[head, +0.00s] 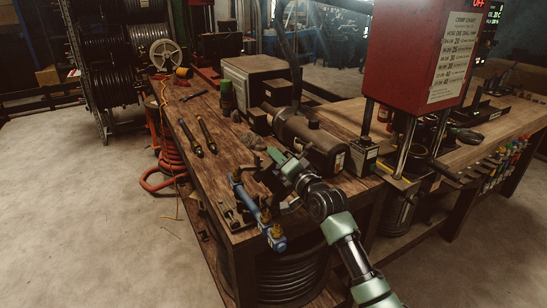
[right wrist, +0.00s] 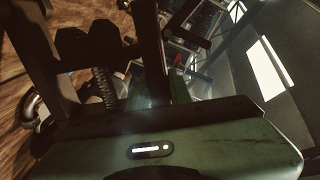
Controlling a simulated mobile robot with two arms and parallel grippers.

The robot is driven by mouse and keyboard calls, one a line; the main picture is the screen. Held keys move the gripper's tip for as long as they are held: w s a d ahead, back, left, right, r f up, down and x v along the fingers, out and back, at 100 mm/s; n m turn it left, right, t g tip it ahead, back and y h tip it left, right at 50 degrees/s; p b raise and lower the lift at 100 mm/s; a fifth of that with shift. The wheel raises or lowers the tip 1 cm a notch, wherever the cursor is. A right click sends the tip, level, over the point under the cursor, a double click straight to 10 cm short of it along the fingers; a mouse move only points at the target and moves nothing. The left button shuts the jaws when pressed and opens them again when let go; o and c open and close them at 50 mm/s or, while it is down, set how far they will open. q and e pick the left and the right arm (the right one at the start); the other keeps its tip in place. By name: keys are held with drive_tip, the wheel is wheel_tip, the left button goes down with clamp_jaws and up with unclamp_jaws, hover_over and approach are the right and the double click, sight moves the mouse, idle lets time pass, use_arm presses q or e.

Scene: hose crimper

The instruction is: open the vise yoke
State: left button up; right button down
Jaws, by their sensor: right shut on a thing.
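My right gripper (head: 270,164) comes in from the lower right over the front end of the workbench and is shut on a dark metal part, which looks like the vise yoke (head: 265,179). In the right wrist view, dark metal bars and a threaded screw (right wrist: 105,88) stand close beyond my green gripper body. The exact contact is hidden in shadow. A dark vise base (head: 237,217) sits at the bench corner. A blue hose piece with brass fittings (head: 243,194) lies across it, slanting over the bench edge. I cannot tell the yoke's angle. My left gripper is not in view.
A dark cylindrical machine (head: 308,138) stands right behind my right gripper. A red control box (head: 440,50) stands on posts at the right. The bench's left middle is mostly clear.

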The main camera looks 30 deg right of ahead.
idle(0.3)
drive_tip(key=c, duration=1.3)
unclamp_jaws()
drive_tip(key=s+b, duration=0.1)
drive_tip(key=s, duration=0.6)
drive_tip(key=shift+s+d+b, duration=0.15)
drive_tip(key=shift+s+b, duration=0.2)
drive_tip(key=shift+s, duration=0.05)
